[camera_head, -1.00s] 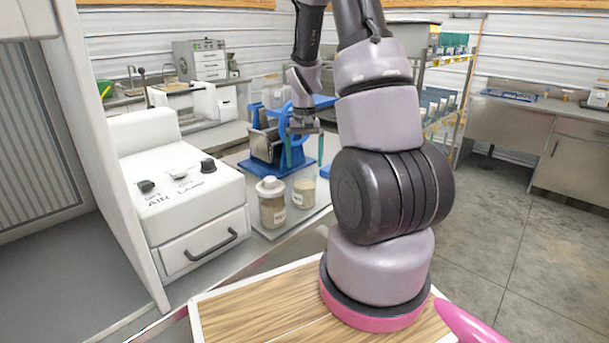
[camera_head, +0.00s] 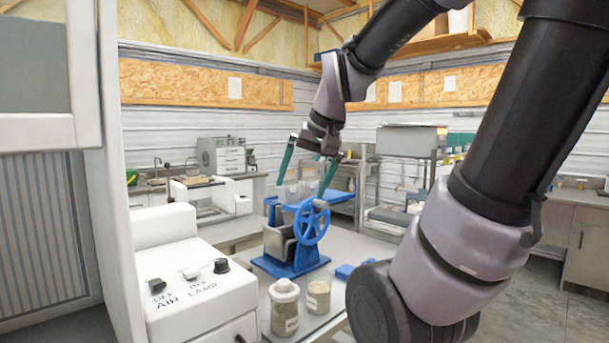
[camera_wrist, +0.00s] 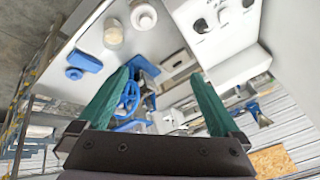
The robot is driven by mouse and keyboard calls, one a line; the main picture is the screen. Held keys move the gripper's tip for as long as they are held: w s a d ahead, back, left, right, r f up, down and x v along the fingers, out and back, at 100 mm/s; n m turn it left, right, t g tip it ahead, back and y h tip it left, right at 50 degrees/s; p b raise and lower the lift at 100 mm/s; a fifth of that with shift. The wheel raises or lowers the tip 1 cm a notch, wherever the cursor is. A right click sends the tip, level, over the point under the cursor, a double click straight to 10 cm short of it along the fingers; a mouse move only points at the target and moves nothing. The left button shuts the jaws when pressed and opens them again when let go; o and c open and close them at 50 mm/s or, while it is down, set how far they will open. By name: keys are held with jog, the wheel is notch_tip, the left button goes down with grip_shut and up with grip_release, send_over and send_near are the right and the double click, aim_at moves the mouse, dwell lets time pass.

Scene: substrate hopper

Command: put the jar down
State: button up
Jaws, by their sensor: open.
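A jar with a white lid and pale label (camera_head: 284,310) stands upright on the bench tray, in front of the blue hopper. A second jar of pale material (camera_head: 318,294), with no white lid visible, stands to its right. In the wrist view the white lid (camera_wrist: 143,16) and the second jar (camera_wrist: 113,33) show near the top edge. My gripper (camera_head: 301,184) is open, its teal fingers spread, in the air above the hopper and clear of both jars. Between the fingers in the wrist view (camera_wrist: 160,76) I see no held jar.
The blue hopper with its handwheel (camera_head: 311,226) stands behind the jars. A small blue object (camera_head: 345,271) lies right of it. The white box with AIR and LAMP controls (camera_head: 188,284) stands left of the jars. A shelf rack (camera_head: 408,178) is behind.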

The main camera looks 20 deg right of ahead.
jog(key=shift+t, duration=0.7)
jog(key=s, duration=0.1)
jog(key=s+a+r, duration=0.1)
jog(key=s, duration=0.1)
jog(key=s+a+r, duration=0.1)
jog(key=s, duration=0.1)
jog(key=shift+s+r, duration=0.1)
jog(key=shift+d, duration=0.1)
dwell(0.4)
